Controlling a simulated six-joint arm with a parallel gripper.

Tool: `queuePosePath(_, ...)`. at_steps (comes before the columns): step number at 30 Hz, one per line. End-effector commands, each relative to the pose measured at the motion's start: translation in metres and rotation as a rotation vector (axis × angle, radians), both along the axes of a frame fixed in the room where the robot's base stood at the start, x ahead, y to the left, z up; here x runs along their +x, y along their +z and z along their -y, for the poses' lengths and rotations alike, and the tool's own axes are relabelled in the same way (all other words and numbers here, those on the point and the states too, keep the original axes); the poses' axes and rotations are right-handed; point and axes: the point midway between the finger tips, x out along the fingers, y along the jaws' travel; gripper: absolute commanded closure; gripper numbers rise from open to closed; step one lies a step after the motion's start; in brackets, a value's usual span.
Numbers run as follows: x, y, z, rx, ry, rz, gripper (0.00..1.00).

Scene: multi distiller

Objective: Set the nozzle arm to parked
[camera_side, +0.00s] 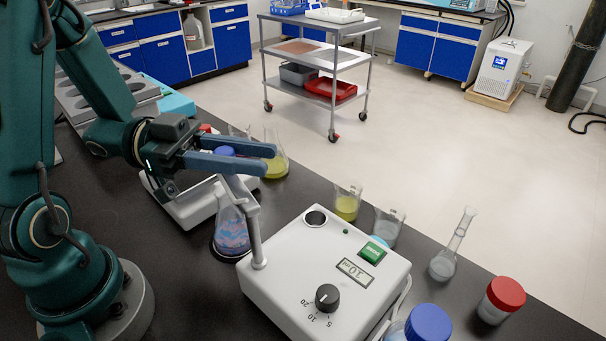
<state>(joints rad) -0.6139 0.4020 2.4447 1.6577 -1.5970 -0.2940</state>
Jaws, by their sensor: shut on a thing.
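The dispenser (325,265) is a white box with a black dial, a small display reading 10 ml, a green button and a dark round hole on top. Its grey nozzle arm (240,192) rises on a post from the box's left corner and reaches back-left, above a flask (231,236) with pink and blue contents. My gripper (268,160) is at the upper part of the nozzle arm, shut on it. The fingers point right and partly hide the arm's far end.
A yellow-filled flask (272,160) stands just behind the fingers. Beakers, including a yellow one (347,203), and a clear flask (445,262) stand right of the box. A red-capped jar (500,300) and a blue-capped jar (428,325) are in front. Another white device (190,208) sits behind-left.

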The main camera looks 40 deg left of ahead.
Motion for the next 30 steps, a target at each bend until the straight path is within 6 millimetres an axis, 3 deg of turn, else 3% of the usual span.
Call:
queuePosePath(22, 0.0003, 0.0002, 0.0001, 0.000, -0.009, 0.001, 1.00)
queuePosePath(30, 0.0045, 0.0000, 0.0039, 0.002, -0.111, 0.004, 1.00)
